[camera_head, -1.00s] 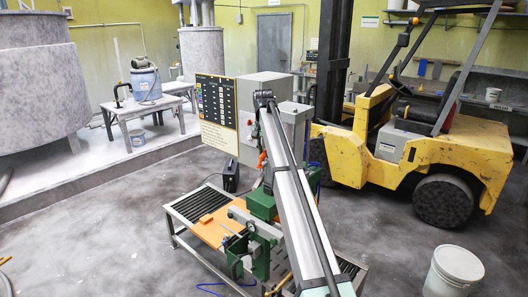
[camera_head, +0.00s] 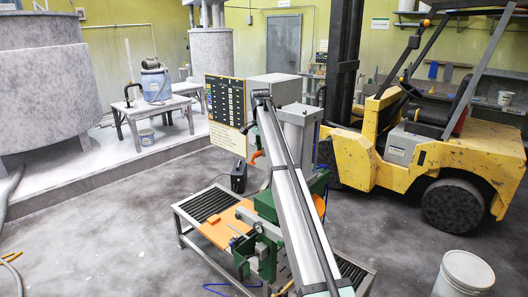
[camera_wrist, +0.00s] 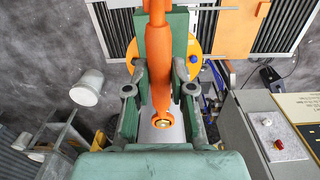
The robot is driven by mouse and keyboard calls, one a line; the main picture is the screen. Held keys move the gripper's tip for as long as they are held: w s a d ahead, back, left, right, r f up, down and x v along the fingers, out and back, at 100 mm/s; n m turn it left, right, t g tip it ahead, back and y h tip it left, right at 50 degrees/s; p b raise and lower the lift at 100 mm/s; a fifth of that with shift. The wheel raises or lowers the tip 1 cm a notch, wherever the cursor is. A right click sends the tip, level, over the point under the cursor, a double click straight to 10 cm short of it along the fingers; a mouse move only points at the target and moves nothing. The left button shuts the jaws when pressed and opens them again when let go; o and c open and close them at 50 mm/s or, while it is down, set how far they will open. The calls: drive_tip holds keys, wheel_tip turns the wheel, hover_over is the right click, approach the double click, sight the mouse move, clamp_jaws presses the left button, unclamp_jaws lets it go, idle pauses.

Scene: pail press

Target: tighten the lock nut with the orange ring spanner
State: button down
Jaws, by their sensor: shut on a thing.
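The orange ring spanner (camera_wrist: 160,70) runs down the middle of the wrist view, between the two dark-jointed fingers of my gripper (camera_wrist: 158,84), which is shut on it. The spanner's ring end (camera_wrist: 162,120) is toward the bottom of that view. A brass-coloured round piece shows inside the ring; I cannot tell whether it is the lock nut or how the ring sits on it. In the head view the green press (camera_head: 266,207) stands on the bench, partly behind my arm. My gripper is hidden there, and I cannot make out the lock nut.
The slatted bench (camera_head: 208,204) bears an orange board (camera_head: 217,235). A control cabinet with a dark panel (camera_head: 225,104) stands behind the press. A yellow forklift (camera_head: 408,165) is at the right, a white pail (camera_head: 465,272) at the front right.

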drive_tip(key=shift+r, duration=2.45)
